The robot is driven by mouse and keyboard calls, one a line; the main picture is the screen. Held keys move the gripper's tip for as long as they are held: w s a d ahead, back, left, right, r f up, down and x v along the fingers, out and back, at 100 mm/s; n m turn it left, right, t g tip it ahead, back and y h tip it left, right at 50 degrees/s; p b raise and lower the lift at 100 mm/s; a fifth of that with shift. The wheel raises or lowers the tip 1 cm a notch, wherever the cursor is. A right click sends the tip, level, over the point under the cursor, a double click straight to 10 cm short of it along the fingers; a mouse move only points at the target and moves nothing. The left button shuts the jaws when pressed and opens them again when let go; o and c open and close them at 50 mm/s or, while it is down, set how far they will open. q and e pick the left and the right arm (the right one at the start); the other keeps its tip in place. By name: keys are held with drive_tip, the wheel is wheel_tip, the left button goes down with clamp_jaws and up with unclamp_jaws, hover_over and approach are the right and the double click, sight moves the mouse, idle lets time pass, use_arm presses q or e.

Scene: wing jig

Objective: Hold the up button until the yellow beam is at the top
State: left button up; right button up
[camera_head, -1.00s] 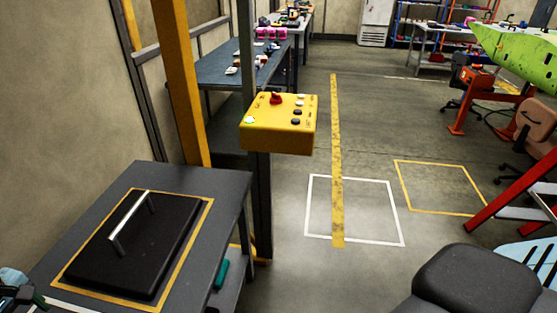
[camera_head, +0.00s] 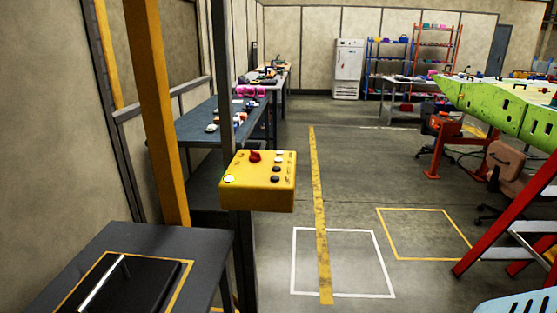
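A yellow control box (camera_head: 258,182) is mounted on a dark grey post in the camera_head view, left of the middle. Its top carries a red knob (camera_head: 255,155), a lit pale green-white button (camera_head: 229,179) at the front left corner, and several white and black buttons on the right side. The labels are too small to read, so I cannot tell which is the up button. A yellow upright beam (camera_head: 158,110) stands left of the box; its top is cut off by the picture edge. Neither gripper is in view.
A grey table (camera_head: 200,243) with a black handled plate (camera_head: 118,292) stands at the lower left. A blue workbench (camera_head: 205,120) is behind the box. A red ladder (camera_head: 500,215) and a green wing (camera_head: 500,108) are on the right. The marked floor in the middle is clear.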

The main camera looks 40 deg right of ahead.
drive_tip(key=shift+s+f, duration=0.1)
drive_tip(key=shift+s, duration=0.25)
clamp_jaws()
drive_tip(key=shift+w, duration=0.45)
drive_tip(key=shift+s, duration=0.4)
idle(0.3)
